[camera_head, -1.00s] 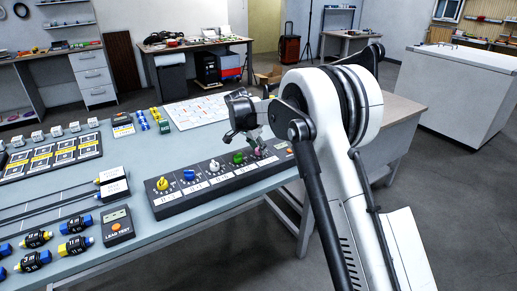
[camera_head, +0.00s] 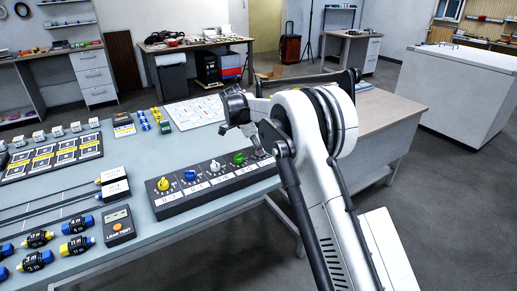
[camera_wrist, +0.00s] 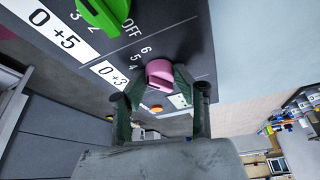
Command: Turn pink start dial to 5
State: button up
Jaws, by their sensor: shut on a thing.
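The pink start dial (camera_wrist: 159,72) is on the dark control panel (camera_wrist: 185,40) in the wrist view, with printed marks OFF, 6, 5 and 4 beside it. My gripper (camera_wrist: 160,82) has its two fingers on either side of the dial and is shut on it. The dial's exact pointer direction is hard to tell. In the head view my gripper (camera_head: 257,152) is down at the right part of the panel (camera_head: 175,209), and my arm and fingers mostly hide the pink dial there.
A green dial (camera_head: 239,158) is beside my gripper, also large in the wrist view (camera_wrist: 103,12). White (camera_head: 214,166), blue (camera_head: 190,175) and yellow (camera_head: 163,184) dials follow to the left.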

jog(key=o, duration=1.1)
jog(key=shift+o, duration=0.2)
jog(key=v, duration=1.2)
